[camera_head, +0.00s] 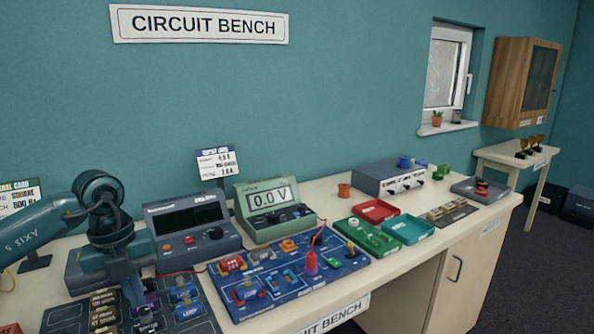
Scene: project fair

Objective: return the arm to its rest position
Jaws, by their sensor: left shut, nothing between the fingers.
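My left arm (103,205) comes in from the left edge, dark green, and bends down over the bench. My left gripper (138,293) points down at its end, shut and empty. It is low over a dark tray of labelled modules (190,325) at the front left of the bench. I cannot tell whether the fingertips touch a module. The forearm and wrist hide part of the tray and of the bench behind it. My right gripper is not in view.
Right of the gripper are a power supply (195,250), a green meter reading 0.0 V (300,220) and a blue circuit board (330,278) with a red probe (311,262). Red (375,210) and teal (408,230) trays lie further right. Space above the bench is mostly clear.

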